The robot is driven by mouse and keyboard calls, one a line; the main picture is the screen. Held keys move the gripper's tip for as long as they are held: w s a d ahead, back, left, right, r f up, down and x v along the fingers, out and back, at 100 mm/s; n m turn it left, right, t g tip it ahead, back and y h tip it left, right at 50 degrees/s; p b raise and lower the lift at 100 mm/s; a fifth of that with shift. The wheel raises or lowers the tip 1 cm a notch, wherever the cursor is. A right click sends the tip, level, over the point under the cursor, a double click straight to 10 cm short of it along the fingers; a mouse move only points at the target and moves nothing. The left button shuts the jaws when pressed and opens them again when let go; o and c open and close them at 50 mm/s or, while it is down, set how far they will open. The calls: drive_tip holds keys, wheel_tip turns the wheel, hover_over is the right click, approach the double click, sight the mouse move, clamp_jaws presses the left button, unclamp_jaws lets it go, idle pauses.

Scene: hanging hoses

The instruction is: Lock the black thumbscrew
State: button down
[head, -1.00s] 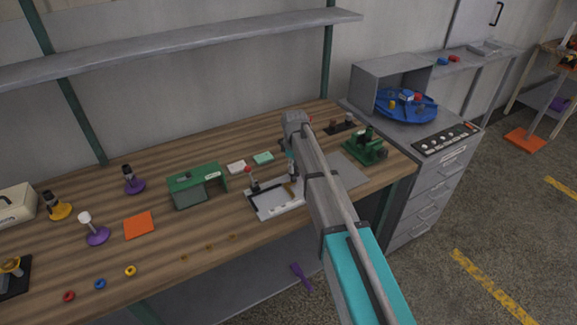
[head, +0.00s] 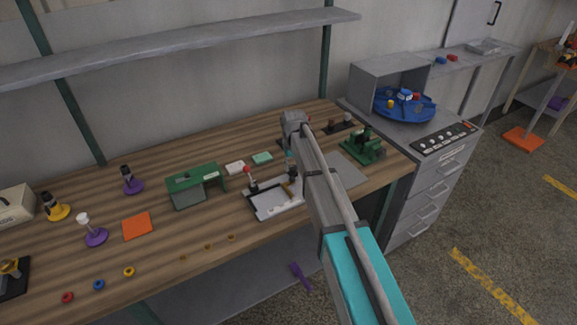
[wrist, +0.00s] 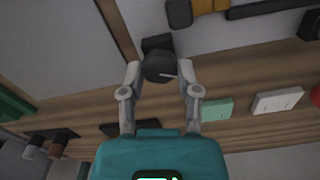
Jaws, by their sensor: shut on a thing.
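The black thumbscrew (wrist: 160,67) is a round dark knob with a pale line across its face, in the upper middle of the wrist view. My gripper (wrist: 161,76) has one grey finger on each side of it and is shut on it. A black block (wrist: 157,43) shows just behind the knob. In the head view my arm hides most of the gripper and the knob, beside the pale tray-like fixture (head: 268,210) on the bench.
A green stand (head: 196,184) and a green machine (head: 364,147) stand either side on the bench. A blue turntable (head: 405,108) sits on the cabinet at right.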

drive_tip(key=m, duration=0.6)
drive_tip(key=shift+s+d, duration=0.15)
drive_tip(key=shift+s, duration=0.05)
drive_tip(key=m, duration=0.6)
drive_tip(key=shift+m, duration=0.3)
drive_tip(key=shift+c, duration=2)
unclamp_jaws()
drive_tip(key=shift+s+r, duration=0.1)
drive_tip(key=shift+o, duration=0.4)
